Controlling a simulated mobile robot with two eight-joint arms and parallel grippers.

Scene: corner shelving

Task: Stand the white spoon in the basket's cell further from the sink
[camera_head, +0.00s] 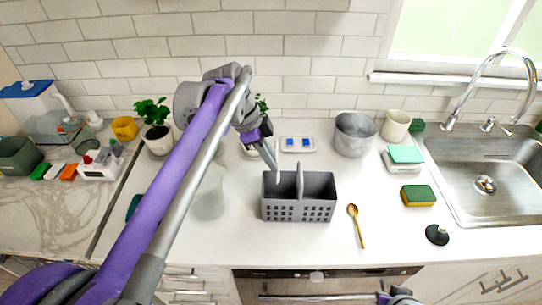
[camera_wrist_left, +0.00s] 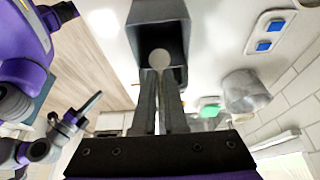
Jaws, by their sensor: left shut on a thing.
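The grey basket (camera_head: 318,213) stands on the white counter, two cells side by side with a tall divider between them. Its left cell is the one further from the sink (camera_head: 480,212). My left gripper (camera_head: 272,160) points down above that left cell. It is shut on the white spoon (camera_head: 277,174), whose lower part is at the cell's opening; how deep it reaches I cannot tell. In the left wrist view the spoon's round pale end (camera_wrist_left: 160,57) shows at the fingertips, against the dark basket (camera_wrist_left: 157,12). My right gripper (camera_head: 397,297) is at the bottom edge, partly cut off.
A golden spoon (camera_head: 356,226) lies right of the basket, near a black lid-like knob (camera_head: 437,235) and a sponge (camera_head: 418,195). A metal pot (camera_head: 354,134) and a cream cup (camera_head: 396,125) stand behind. A translucent vessel (camera_head: 209,195) is left of the basket.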

